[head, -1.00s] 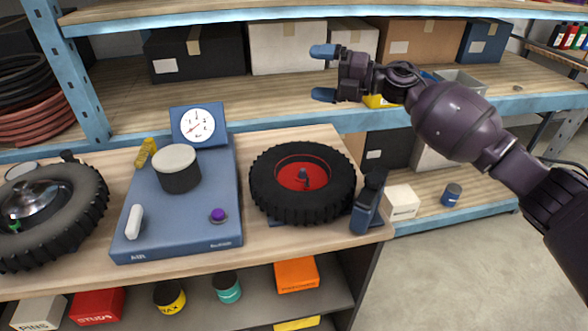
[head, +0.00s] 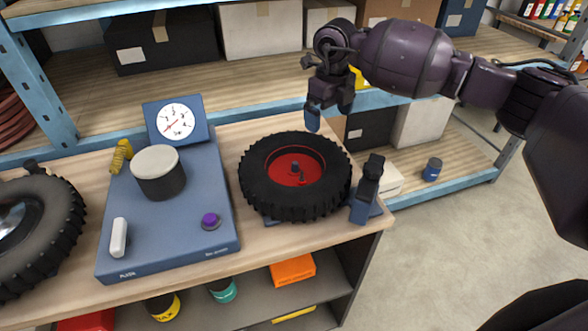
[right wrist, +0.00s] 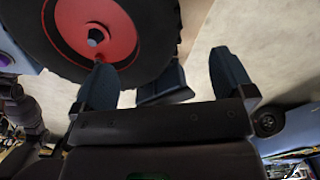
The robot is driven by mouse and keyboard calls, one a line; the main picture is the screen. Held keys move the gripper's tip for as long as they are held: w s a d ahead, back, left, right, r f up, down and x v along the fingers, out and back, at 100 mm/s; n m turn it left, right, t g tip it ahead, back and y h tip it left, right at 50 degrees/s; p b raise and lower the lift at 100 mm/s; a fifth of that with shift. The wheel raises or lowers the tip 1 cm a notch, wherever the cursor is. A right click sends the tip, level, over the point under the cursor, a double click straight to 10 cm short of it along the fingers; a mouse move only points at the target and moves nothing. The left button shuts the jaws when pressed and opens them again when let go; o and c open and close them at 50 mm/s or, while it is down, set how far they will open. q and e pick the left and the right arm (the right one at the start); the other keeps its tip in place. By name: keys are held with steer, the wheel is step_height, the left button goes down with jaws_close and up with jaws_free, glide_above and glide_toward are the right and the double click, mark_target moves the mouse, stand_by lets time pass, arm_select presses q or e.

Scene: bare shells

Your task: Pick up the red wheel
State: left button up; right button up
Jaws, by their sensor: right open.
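The red wheel (head: 308,166) has a red hub and a black knobbly tyre. It lies tilted on a stand at the right end of the workbench in the head view. My right gripper (head: 313,118) is just behind and above the tyre's far edge, fingers pointing down. In the right wrist view the wheel (right wrist: 112,24) fills the upper left, and my right gripper (right wrist: 168,78) shows its two fingers apart with no wheel between them. Whether a finger touches the tyre I cannot tell. My left gripper is in neither view.
A blue machine with a dial (head: 177,122) stands left of the wheel. A dark blue upright clamp (head: 366,190) stands close at its right. Another wheel (head: 38,228) is at the far left. Shelves with boxes (head: 275,38) are behind the bench.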

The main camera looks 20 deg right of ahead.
mark_target(325, 143)
step_height(325, 143, down, 3)
steer(key=shift+f, duration=0.2)
steer(key=shift+s+a+f+p, duration=0.15)
steer(key=shift+f+p, duration=0.2)
steer(key=shift+f, duration=1)
steer(key=shift+w+a+f+p, duration=0.1)
steer(key=shift+f+p, duration=0.2)
steer(key=shift+f, duration=1.05)
steer(key=shift+s, duration=0.1)
steer(key=c, duration=1.1)
steer(key=shift+r, duration=0.1)
steer(key=shift+c, duration=1.1)
steer(key=shift+r, duration=0.1)
